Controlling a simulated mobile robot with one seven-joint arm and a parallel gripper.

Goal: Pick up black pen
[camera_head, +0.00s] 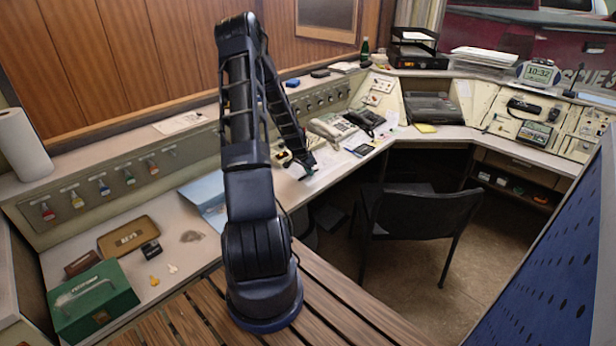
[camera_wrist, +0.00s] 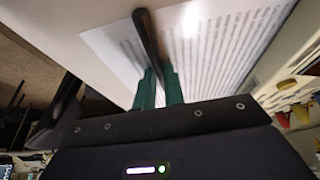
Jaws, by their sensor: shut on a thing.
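The black pen (camera_wrist: 148,35) shows in the wrist view as a dark stick running up from between the fingertips. My gripper (camera_wrist: 158,74) has green fingers and is shut on the pen near its lower end in the picture. Behind the pen is a white sheet with printed lines (camera_wrist: 225,40); I cannot tell whether the pen touches it. In the head view my gripper (camera_head: 306,172) is over the desk's front edge, beyond my arm. The pen cannot be made out there.
Telephones (camera_head: 333,126) stand on the desk right of my gripper. A black chair (camera_head: 425,215) stands before the desk. A green box (camera_head: 95,300) and a brown tray (camera_head: 128,236) lie at the left. The floor between chair and bench is partly clear.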

